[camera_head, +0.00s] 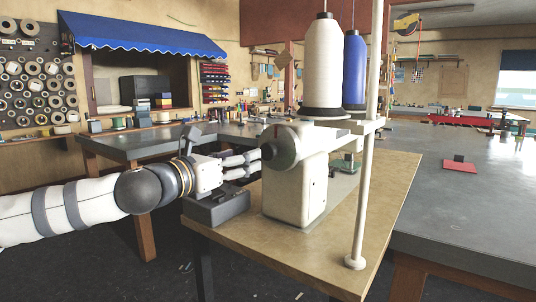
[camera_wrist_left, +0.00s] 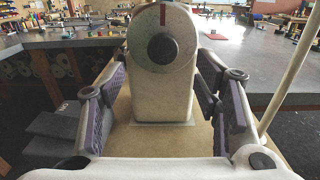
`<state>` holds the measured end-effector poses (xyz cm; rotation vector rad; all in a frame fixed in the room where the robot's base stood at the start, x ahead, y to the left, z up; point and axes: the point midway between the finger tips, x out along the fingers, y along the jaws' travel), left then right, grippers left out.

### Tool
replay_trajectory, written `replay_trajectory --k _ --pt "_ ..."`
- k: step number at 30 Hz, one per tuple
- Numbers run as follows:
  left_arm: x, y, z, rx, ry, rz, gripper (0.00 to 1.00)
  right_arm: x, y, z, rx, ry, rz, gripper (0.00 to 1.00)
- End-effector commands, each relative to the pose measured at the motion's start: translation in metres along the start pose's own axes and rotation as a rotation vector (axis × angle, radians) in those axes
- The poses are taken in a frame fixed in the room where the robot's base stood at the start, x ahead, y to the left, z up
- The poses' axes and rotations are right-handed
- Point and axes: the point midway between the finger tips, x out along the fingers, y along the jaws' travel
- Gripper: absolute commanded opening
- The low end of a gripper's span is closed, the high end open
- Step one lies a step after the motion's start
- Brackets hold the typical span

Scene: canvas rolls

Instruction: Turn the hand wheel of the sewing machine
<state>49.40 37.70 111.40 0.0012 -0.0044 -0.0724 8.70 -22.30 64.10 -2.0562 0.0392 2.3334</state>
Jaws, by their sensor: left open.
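The sewing machine (camera_head: 295,193) is a pale upright body on a wooden-topped table. Its round hand wheel (camera_head: 281,147) is on the end facing my left arm. In the left wrist view the hand wheel (camera_wrist_left: 145,42) faces the camera, with a dark hub and a red mark at the top. My left gripper (camera_head: 254,163) is open and level, close to the machine just under the wheel's height. In the left wrist view its purple-padded fingers (camera_wrist_left: 163,72) stand apart on either side of the machine end, with nothing held. Whether a finger touches it, I cannot tell. My right gripper is not in view.
White (camera_head: 323,65) and blue (camera_head: 355,70) thread cones stand above the machine. A thin pale pole (camera_head: 364,200) rises beside it at the right. A dark grey box (camera_head: 217,206) lies below my left gripper. Large grey worktables (camera_head: 455,210) stand behind and to the right.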

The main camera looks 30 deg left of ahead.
Motion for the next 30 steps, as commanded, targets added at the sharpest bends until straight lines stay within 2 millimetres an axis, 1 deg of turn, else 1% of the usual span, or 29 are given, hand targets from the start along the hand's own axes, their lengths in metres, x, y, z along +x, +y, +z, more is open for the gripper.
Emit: replay_trajectory --k 2,3,5,7,9,12,16,23,24,29,30 --pt "0.017 -0.003 -0.006 0.014 0.012 -0.007 0.57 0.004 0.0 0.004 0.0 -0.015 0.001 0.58" --pt "0.033 -0.002 -0.016 0.013 0.025 -0.006 0.57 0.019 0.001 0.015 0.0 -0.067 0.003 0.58" --pt "0.05 -0.002 -0.021 0.01 0.03 -0.006 0.57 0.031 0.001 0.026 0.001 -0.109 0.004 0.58" --pt "0.068 -0.003 -0.021 0.009 0.028 -0.006 0.57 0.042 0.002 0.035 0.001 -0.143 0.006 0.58" --pt "0.082 -0.003 -0.017 0.01 0.023 -0.007 0.57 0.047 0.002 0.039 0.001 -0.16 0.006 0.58" --pt "0.097 -0.003 -0.011 0.008 0.015 -0.006 0.57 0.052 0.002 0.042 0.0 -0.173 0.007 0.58" --pt "0.107 -0.003 -0.005 0.006 0.008 -0.006 0.57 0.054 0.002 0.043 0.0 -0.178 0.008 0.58" --pt "0.107 -0.003 -0.002 0.006 0.003 -0.006 0.57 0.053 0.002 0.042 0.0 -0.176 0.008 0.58" --pt "0.107 -0.003 -0.002 0.006 0.003 -0.006 0.55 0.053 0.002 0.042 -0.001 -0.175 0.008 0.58" --pt "0.107 -0.003 -0.002 0.006 0.003 -0.006 0.18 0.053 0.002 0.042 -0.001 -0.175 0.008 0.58" --pt "0.107 -0.003 -0.002 0.006 0.003 -0.006 0.09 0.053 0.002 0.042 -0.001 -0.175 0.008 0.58"
